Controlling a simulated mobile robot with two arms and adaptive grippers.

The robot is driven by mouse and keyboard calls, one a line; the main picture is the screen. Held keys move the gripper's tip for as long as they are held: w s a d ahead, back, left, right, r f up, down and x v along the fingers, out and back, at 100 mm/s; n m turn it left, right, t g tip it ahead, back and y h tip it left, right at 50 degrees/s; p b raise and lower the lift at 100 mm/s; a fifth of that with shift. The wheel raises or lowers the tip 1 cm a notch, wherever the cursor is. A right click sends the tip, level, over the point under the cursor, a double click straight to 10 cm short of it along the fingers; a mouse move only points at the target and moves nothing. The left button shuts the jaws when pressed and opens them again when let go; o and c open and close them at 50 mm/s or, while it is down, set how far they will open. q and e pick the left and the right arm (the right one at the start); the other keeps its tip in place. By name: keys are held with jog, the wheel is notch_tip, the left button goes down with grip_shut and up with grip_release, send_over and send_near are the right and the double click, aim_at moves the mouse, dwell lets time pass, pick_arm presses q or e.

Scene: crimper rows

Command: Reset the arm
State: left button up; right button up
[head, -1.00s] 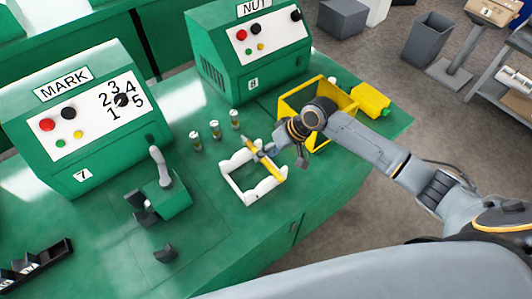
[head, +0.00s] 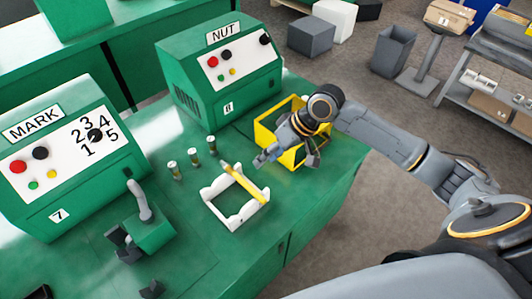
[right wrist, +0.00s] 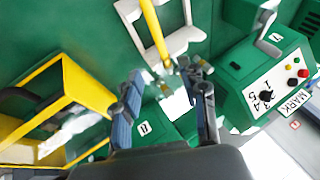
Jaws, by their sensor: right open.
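My right gripper (head: 286,156) is open and empty in the head view, in front of the yellow bin (head: 265,140) and to the upper right of the white cradle. In the right wrist view its two fingers (right wrist: 168,97) are spread with nothing held between them. A yellow rod (head: 246,184) lies across the white cradle (head: 222,218) on the green bench. The rod (right wrist: 154,30) and the cradle (right wrist: 178,45) also show at the top of the right wrist view. My left gripper is not in view.
Several small cylinders stand behind the cradle, such as this one (head: 193,157). The MARK machine (head: 60,200) and NUT machine (head: 190,70) stand at the back. A green lever press (head: 150,238) is left of the cradle. The bench's right edge is near the bin.

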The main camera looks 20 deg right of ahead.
jog(key=shift+n, duration=0.7)
jog(key=s+a+f, duration=0.4)
jog(key=s, duration=0.1)
jog(key=shift+a+f, duration=0.3)
jog(key=shift+a, duration=0.05)
jog(key=s+d+f+m+h, duration=0.1)
jog(key=s+d+f+h, duration=0.15)
jog(key=s, duration=0.55)
jog(key=s+d+f+m+h, duration=0.1)
jog(key=s+d+h, duration=0.15)
jog(key=s, duration=0.65)
notch_tip(320, 180, down, 28)
jog(key=s+f+b, duration=0.1)
jog(key=s, duration=0.1)
jog(key=s+d+f+g, duration=0.1)
jog(key=s+d+f, duration=0.1)
jog(key=s+f, duration=1.3)
jog(key=shift+s+d+f+g+h+b, duration=0.15)
jog(key=shift+s+d+g+h+b, duration=0.2)
jog(key=shift+s, duration=0.35)
jog(key=shift+a, duration=0.1)
